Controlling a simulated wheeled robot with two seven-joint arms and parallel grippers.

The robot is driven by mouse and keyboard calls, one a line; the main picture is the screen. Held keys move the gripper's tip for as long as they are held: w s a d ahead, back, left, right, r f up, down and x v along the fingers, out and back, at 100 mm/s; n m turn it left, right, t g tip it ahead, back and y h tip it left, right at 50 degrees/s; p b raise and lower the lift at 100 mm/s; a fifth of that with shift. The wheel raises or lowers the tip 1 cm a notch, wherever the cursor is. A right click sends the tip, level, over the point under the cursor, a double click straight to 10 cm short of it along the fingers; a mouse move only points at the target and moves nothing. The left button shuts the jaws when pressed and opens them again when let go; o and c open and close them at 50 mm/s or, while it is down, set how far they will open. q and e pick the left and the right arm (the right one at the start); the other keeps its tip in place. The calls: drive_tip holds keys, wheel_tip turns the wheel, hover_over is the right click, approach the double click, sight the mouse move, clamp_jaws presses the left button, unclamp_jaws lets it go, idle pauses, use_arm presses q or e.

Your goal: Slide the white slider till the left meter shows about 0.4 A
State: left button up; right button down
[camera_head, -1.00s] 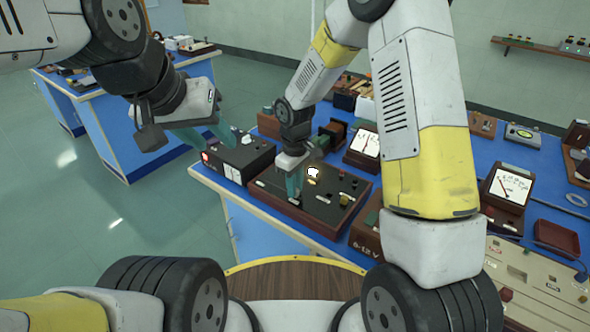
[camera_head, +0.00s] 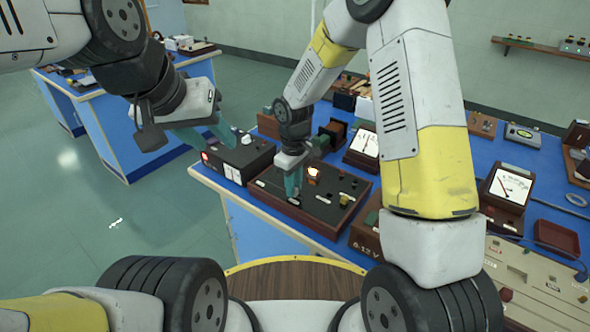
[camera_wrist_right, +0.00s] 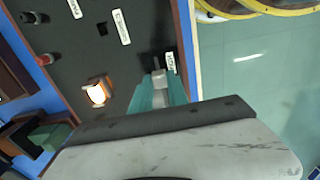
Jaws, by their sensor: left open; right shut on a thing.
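The dark panel box with a wooden rim (camera_head: 325,218) sits on the blue bench. My left gripper (camera_head: 222,132) is open and empty, near the black box with a white knob.
A lit lamp (camera_head: 313,171) is on the panel close to my right gripper and also shows in the right wrist view (camera_wrist_right: 97,94). A black box (camera_head: 240,160) stands left of the panel. Another meter (camera_head: 507,188) stands at the right.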

drive_tip(key=c, duration=1.3)
unclamp_jaws()
wheel_tip(320, 180, up, 8)
drive_tip(key=shift+f, duration=0.1)
